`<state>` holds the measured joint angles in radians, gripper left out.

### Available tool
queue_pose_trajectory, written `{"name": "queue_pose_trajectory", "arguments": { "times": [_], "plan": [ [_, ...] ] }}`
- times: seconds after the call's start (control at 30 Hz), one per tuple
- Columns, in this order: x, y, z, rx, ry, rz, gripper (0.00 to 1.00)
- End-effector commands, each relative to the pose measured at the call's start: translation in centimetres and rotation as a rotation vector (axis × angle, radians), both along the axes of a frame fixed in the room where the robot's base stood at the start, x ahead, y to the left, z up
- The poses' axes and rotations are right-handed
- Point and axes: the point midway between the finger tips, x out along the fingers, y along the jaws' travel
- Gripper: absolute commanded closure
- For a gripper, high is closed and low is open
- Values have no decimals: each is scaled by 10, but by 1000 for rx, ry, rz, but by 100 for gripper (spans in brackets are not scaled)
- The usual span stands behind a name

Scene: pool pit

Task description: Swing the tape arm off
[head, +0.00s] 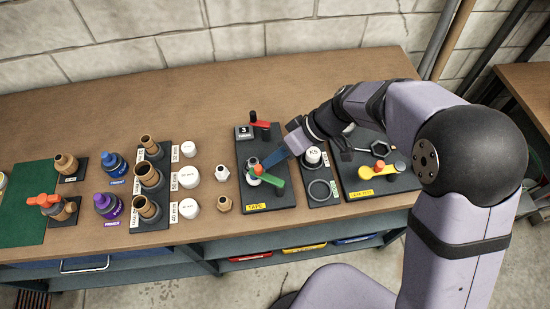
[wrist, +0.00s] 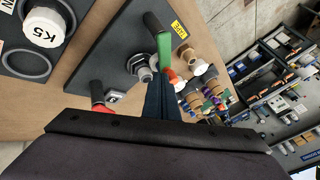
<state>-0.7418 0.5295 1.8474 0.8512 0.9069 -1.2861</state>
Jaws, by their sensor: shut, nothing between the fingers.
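The green tape arm (head: 268,179) lies across a threaded fitting near the front of the dark board with the yellow TAPE label (head: 256,207). A black knob stands on its one end. In the wrist view the green arm (wrist: 164,48) and the grey fitting (wrist: 141,69) show just beyond my fingertips. My gripper (head: 268,163) is shut and empty, its blue fingers close to the green arm from behind. I cannot tell whether they touch it. In the wrist view the shut fingers (wrist: 158,84) point at the fitting and arm.
A red lever (head: 260,124) and a tile marked 3 (head: 244,132) sit at the board's back. On the right is a board with a white K5 cap (head: 313,155), then one with a yellow lever (head: 366,170). Loose fittings (head: 222,173) and white caps stand left.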

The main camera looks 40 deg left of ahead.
Motion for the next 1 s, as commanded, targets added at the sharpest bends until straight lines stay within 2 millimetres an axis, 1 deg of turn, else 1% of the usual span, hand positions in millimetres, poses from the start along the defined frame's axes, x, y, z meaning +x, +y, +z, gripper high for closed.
{"name": "queue_pose_trajectory", "arguments": {
  "times": [0.03, 0.23, 0.7, 1.0],
  "plan": [
    [-1, 1, -4, 0, 0, 24, 100],
    [-6, 4, -5, 2, -2, 170, 100],
    [-25, 6, -1, 0, 0, 581, 100],
    [-31, 5, 0, 1, 0, 732, 100]
  ]
}}
